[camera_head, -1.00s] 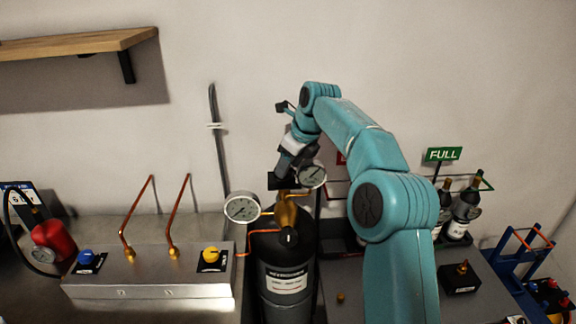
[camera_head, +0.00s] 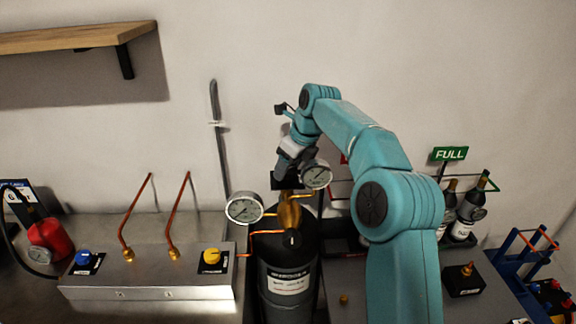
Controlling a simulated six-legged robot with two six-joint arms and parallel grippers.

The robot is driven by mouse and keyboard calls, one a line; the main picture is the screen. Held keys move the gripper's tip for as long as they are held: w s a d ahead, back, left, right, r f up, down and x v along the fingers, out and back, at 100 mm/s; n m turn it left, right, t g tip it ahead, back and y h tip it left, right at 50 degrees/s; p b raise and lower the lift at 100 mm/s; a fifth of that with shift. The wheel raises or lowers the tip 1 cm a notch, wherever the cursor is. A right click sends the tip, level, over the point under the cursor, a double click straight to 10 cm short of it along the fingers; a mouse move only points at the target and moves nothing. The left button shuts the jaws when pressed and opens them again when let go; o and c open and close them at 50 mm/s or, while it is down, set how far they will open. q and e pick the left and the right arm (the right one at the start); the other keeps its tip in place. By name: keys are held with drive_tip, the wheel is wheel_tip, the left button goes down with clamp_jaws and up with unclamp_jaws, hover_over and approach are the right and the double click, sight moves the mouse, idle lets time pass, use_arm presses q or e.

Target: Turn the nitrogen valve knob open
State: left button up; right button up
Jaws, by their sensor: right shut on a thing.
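The black nitrogen cylinder (camera_head: 289,278) stands upright in the middle, with a white label and a brass valve body (camera_head: 289,213) on top. A round gauge (camera_head: 244,208) sits left of the valve and a second gauge (camera_head: 316,174) sits at its upper right. My right gripper (camera_head: 287,183) points down onto the top of the valve and is shut on the knob there. The knob itself is hidden by the gripper. My left gripper is not in view.
A metal panel (camera_head: 150,278) with a blue knob (camera_head: 83,257), a yellow knob (camera_head: 212,256) and copper pipes is at left. Bottles (camera_head: 464,212) stand by a green FULL sign (camera_head: 449,154) at right.

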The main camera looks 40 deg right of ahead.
drive_tip(key=shift+s+f, duration=0.1)
drive_tip(key=shift+s, duration=0.05)
idle(0.7)
drive_tip(key=o, duration=0.9)
drive_tip(key=shift+o, duration=0.7)
drive_tip(key=shift+s, duration=0.2)
drive_tip(key=shift+r, duration=0.2)
drive_tip(key=shift+w, duration=0.2)
drive_tip(key=shift+r, duration=0.25)
drive_tip(key=p+v, duration=0.4)
drive_tip(key=v, duration=1.2)
drive_tip(key=shift+s, duration=0.1)
